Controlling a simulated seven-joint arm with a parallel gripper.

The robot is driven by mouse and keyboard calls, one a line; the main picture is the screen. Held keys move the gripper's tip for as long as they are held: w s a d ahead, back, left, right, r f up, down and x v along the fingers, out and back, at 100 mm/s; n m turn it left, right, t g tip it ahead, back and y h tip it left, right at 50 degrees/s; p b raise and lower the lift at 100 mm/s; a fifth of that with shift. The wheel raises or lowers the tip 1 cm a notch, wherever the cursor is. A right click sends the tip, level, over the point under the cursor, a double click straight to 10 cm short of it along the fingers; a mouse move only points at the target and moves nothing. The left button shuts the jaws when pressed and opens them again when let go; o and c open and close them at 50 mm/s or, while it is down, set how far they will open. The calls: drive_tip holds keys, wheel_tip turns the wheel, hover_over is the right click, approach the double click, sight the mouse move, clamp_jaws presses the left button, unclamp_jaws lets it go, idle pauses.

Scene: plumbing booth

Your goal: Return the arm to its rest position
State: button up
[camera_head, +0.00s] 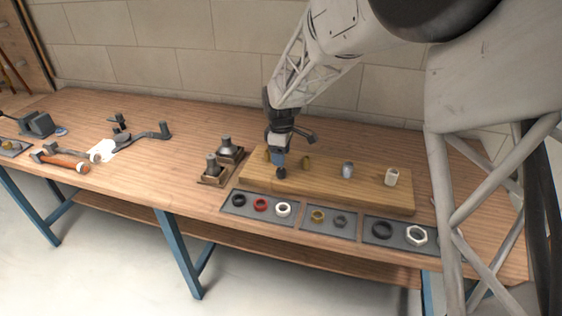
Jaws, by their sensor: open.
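My arm (318,52) reaches down from the upper right of the head view to the workbench. My gripper (281,158) is at the left end of a wooden board (322,186), pointing down. It is open, with its fingers small and dark in this view. A blue piece and a dark round tip (282,173) show at or just below the fingers. I cannot tell whether the fingers touch anything there. The gripper covers part of the board's left end.
The board carries brass (306,162), silver-blue (347,170) and white (391,177) fittings. Grey trays with rings and nuts (260,205) line the front. Tools (68,161) lie farther left. The wall (180,68) rises behind the bench.

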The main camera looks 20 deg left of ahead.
drive_tip(key=shift+r, duration=0.4)
drive_tip(key=shift+s+d+r, duration=0.1)
drive_tip(key=shift+d+r, duration=0.25)
drive_tip(key=shift+d, duration=0.1)
drive_tip(key=s+d+r+m+t, duration=0.1)
drive_tip(key=s+d+r+m, duration=0.5)
drive_tip(key=d, duration=0.6)
drive_tip(key=s+d+r+m, duration=0.3)
drive_tip(key=s+d+r, duration=0.5)
drive_tip(key=d, duration=0.4)
drive_tip(key=s+d+m, duration=0.3)
drive_tip(key=s+d, duration=0.1)
drive_tip(key=s, duration=0.3)
drive_tip(key=s+d+m+t, duration=0.1)
drive_tip(key=s+d+m, duration=0.2)
drive_tip(key=s+d, duration=0.2)
drive_tip(key=s+d+m, duration=0.3)
drive_tip(key=s+d, duration=0.2)
drive_tip(key=s, duration=0.6)
drive_tip(key=shift+s+d+t, duration=0.15)
drive_tip(key=shift+d+t, duration=0.1)
drive_tip(key=shift+t, duration=0.05)
